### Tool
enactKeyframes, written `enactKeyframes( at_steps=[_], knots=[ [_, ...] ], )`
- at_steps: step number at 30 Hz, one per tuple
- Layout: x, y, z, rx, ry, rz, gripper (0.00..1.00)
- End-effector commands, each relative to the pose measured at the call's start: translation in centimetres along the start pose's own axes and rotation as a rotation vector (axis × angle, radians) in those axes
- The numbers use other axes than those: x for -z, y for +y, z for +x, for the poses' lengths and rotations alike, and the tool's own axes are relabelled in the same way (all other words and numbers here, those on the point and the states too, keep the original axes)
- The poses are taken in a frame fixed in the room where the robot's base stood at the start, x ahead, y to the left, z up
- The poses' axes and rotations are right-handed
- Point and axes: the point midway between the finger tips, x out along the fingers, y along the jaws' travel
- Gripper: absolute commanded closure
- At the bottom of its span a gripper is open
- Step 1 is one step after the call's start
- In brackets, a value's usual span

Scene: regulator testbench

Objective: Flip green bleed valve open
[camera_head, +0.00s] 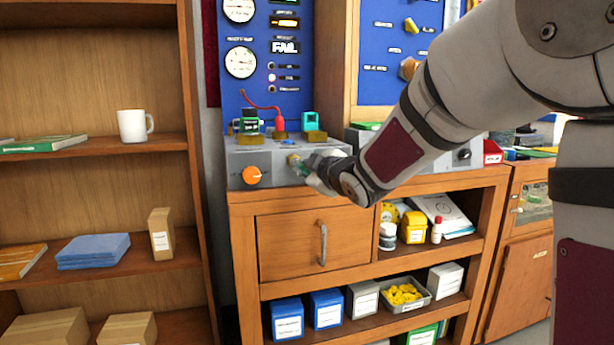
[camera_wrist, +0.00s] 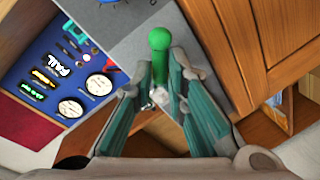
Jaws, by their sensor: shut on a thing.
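The green bleed valve handle (camera_wrist: 159,48) shows in the wrist view as a rounded green lever between my two fingers. My gripper (camera_wrist: 160,78) is shut on it, with one finger on each side. In the head view, my gripper (camera_head: 305,167) is at the front of the grey testbench box (camera_head: 238,160), right of the orange knob. There my fingers and wrist mostly hide the valve, and its exact angle is hard to tell.
An orange knob (camera_head: 252,175) is on the box front. The blue panel (camera_head: 262,75) behind holds gauges and a display reading FAIL. A red cable and small fittings stand on the box top. A wooden cabinet (camera_head: 300,197) supports the box; a shelf with a white mug (camera_head: 133,126) stands left.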

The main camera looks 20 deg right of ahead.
Motion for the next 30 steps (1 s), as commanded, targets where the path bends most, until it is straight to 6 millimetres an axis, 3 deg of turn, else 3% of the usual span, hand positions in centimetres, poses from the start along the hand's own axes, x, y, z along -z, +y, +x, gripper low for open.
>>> enactKeyframes(
  at_steps=[16, 17, 19, 30],
  knots=[
    [0.18, 0.08, 0.03, -0.001, -0.001, -0.025, 1.0],
    [0.18, 0.08, 0.03, -0.001, -0.001, -0.025, 0.79],
    [0.16, 0.07, 0.02, 0.0, -0.002, -0.024, 0.66],
    [0.07, 0.1, -0.34, -0.001, -0.003, -0.022, 0.66]
  ],
)
